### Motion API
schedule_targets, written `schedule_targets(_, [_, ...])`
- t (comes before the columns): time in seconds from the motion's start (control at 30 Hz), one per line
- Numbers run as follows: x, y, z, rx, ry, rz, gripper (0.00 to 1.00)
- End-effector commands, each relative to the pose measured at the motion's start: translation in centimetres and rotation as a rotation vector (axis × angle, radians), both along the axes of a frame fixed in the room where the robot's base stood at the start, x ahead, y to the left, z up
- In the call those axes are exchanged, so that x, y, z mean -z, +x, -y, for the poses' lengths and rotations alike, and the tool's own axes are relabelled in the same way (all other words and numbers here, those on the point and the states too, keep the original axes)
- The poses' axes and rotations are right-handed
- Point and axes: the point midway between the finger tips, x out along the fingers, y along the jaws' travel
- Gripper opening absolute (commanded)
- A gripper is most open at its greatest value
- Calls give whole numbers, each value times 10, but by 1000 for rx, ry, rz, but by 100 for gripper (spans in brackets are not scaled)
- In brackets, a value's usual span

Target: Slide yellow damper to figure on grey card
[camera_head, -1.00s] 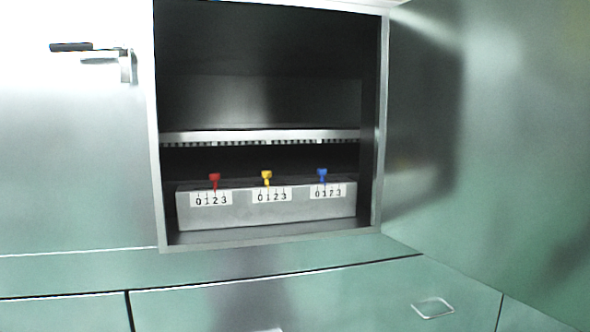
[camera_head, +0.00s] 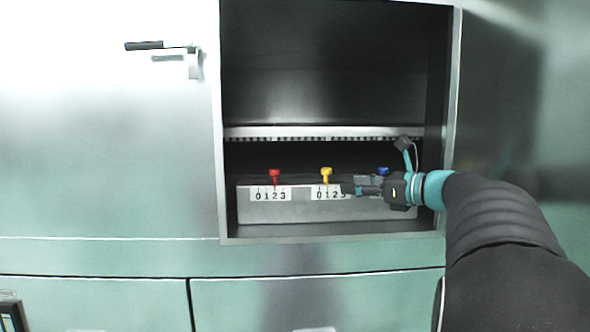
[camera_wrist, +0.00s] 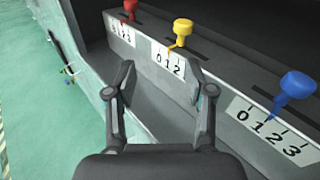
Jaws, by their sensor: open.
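The yellow damper (camera_head: 326,174) is an upright knob in a slot on top of a grey box (camera_head: 300,212) inside the open cabinet. Its white label (camera_head: 328,194) is marked with digits, and its pointer looks near the 1. My gripper (camera_head: 346,187) is just right of the yellow damper in the head view and covers part of the label. In the wrist view my gripper (camera_wrist: 158,70) is open and empty, with the yellow damper (camera_wrist: 182,28) beyond its fingertips, apart from them. I cannot make out a grey card in any view.
A red damper (camera_head: 274,175) stands to the left and a blue damper (camera_head: 383,171) to the right, partly behind my gripper; each has a number label. A shelf (camera_head: 320,131) crosses above the box. The cabinet's right wall (camera_head: 437,110) is close to my arm.

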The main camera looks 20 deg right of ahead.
Motion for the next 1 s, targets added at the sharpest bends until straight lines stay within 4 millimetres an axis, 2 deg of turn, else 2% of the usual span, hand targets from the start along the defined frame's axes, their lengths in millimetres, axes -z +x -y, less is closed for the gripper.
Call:
schedule_targets(0.03, [-6, 1, 15, 17, 49, 10, 53])
schedule_targets(0.1, [-13, 2, 27, 29, 97, 21, 53])
schedule_targets(0.23, [-18, 7, 31, 34, 131, 29, 53])
schedule_targets(0.37, [-18, 21, 22, 31, 131, 29, 53])
schedule_targets(0.8, [-18, 87, -15, 32, 128, 28, 53])
schedule_targets(1.0, [-17, 103, -23, 34, 128, 29, 53])
